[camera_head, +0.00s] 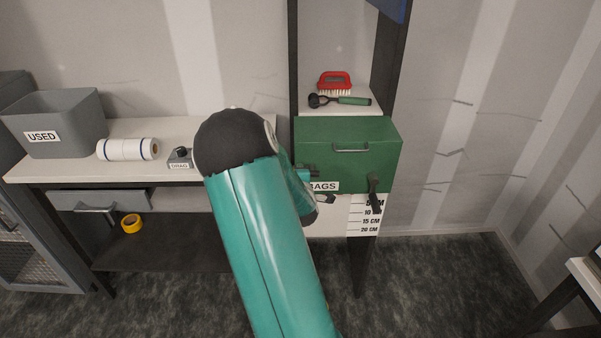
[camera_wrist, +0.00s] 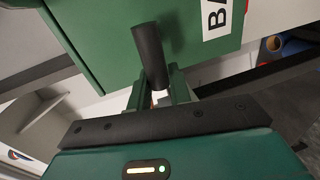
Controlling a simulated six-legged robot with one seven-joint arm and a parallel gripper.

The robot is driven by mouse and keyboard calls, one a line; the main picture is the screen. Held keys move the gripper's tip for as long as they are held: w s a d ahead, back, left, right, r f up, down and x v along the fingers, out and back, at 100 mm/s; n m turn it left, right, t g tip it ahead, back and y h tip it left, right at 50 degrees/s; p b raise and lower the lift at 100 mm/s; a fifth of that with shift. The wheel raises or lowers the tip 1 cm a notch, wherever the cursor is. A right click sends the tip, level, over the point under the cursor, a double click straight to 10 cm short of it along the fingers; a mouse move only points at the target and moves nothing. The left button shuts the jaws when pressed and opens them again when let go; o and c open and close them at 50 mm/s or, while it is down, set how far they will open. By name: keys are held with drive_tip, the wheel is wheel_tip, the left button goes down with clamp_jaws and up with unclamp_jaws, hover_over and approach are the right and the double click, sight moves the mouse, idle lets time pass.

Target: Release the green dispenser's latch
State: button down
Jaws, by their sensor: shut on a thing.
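The green dispenser (camera_head: 350,145) has a bar handle on its upper face and a white BAGS label (camera_head: 325,186), partly covered by my arm. In the wrist view its green face (camera_wrist: 100,35) fills the top. My gripper (camera_wrist: 157,92) is shut on a black bar (camera_wrist: 149,48) that sticks out near the dispenser's edge, beside the start of the label. In the head view my arm mostly hides this grip. A second dark lever (camera_head: 375,192) hangs down at the dispenser's lower right. The frames do not show which of the two is the latch.
A scale strip (camera_head: 369,215) hangs below the dispenser. A red brush (camera_head: 335,82) and a green-handled tool (camera_head: 352,100) lie above it. Yellow tape (camera_head: 131,223) lies underneath.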

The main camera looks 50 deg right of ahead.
drive_tip(key=shift+f, duration=0.1)
idle(0.5)
drive_tip(key=c, duration=1.3)
unclamp_jaws()
drive_tip(key=shift+c, duration=0.2)
drive_tip(key=v, duration=1.4)
drive_tip(key=shift+w, duration=0.15)
